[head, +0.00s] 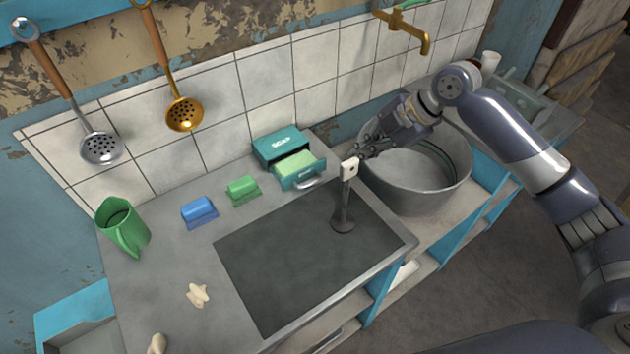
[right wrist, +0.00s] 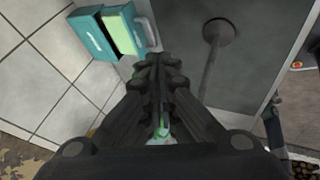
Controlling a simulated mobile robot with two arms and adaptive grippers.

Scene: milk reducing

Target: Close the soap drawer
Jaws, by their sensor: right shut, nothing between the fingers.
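The teal soap box (head: 281,143) stands on the counter against the tiled wall. Its soap drawer (head: 303,175) is pulled out toward the sink, with a green soap bar (head: 295,163) inside and a curved handle in front. In the right wrist view the open drawer (right wrist: 130,33) shows at the upper left. My right gripper (head: 366,150) is shut and empty, to the right of the drawer and apart from it, near the top of a grey post. It also shows in the right wrist view (right wrist: 158,66). My left gripper is not in view.
The grey post with a white top (head: 347,172) stands between the drawer and my right gripper. A large metal pot (head: 425,190) sits below my right forearm. Blue (head: 199,211) and green (head: 243,190) blocks lie left of the drawer. A green pitcher (head: 123,228) stands further left.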

